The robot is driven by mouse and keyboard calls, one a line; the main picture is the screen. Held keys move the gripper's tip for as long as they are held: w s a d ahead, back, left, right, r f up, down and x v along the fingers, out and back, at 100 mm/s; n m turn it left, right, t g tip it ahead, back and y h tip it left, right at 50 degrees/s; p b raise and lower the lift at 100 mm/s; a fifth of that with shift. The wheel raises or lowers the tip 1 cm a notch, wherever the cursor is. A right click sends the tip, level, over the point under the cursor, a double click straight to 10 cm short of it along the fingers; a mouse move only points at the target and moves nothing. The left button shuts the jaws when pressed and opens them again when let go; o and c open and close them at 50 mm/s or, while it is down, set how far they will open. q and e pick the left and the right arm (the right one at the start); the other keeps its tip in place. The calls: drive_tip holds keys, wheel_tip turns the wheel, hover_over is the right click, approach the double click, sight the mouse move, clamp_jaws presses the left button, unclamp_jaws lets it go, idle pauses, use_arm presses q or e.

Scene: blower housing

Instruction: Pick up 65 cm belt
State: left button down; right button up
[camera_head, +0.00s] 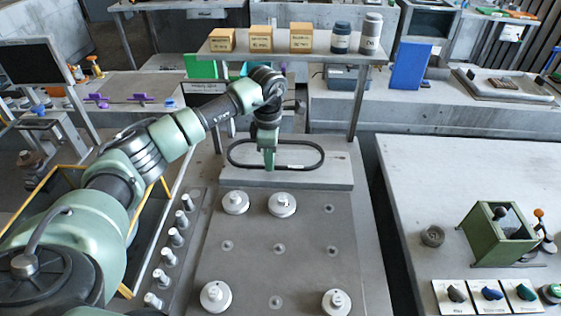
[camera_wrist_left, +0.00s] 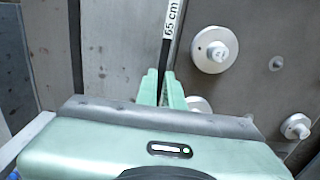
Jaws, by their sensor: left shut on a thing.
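The 65 cm belt (camera_head: 310,168) is a thin black oval loop above or on the grey ledge behind the pegboard in the head view. Whether it touches the ledge is unclear. In the left wrist view a strip of the belt (camera_wrist_left: 166,50) with a white "65 cm" label runs up from between the green fingers. My left gripper (camera_head: 269,166) points down at the near side of the loop and is shut on the belt; its fingertips also show in the left wrist view (camera_wrist_left: 164,88). My right gripper is in neither view.
The grey plate (camera_head: 250,270) in front carries several white round pulleys (camera_head: 282,204). A row of metal pegs (camera_head: 176,237) stands to its left. A shelf (camera_head: 290,58) with boxes and bottles stands behind. A green box (camera_head: 497,236) and switches sit on the right table.

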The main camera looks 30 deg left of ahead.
use_arm(q)
drive_tip(key=s+a+b, duration=0.1)
drive_tip(key=s+a, duration=0.3)
drive_tip(key=a, duration=0.4)
drive_tip(key=s+a+b, duration=0.1)
drive_tip(key=s+a, duration=0.3)
drive_tip(key=a, duration=0.5)
drive_tip(key=s+a, duration=0.4)
drive_tip(key=a, duration=0.4)
drive_tip(key=shift+s+a+b, duration=0.1)
drive_tip(key=shift+a+b, duration=0.1)
drive_tip(key=shift+b, duration=0.2)
drive_tip(key=s+a, duration=0.2)
drive_tip(key=a, duration=0.2)
drive_tip(key=s+a, duration=0.1)
drive_tip(key=a, duration=0.3)
drive_tip(key=s+a, duration=0.2)
drive_tip(key=a, duration=0.1)
drive_tip(key=shift+s+a, duration=0.3)
drive_tip(key=shift+a, duration=0.1)
drive_tip(key=shift+s+a+r+p, duration=0.15)
drive_tip(key=shift+a+r+p, duration=0.05)
drive_tip(key=shift+r+p, duration=1.15)
drive_tip(key=shift+s+a+r+p, duration=0.1)
drive_tip(key=shift+a+r+p, duration=0.05)
drive_tip(key=shift+r+p, duration=1.15)
drive_tip(key=shift+f, duration=0.1)
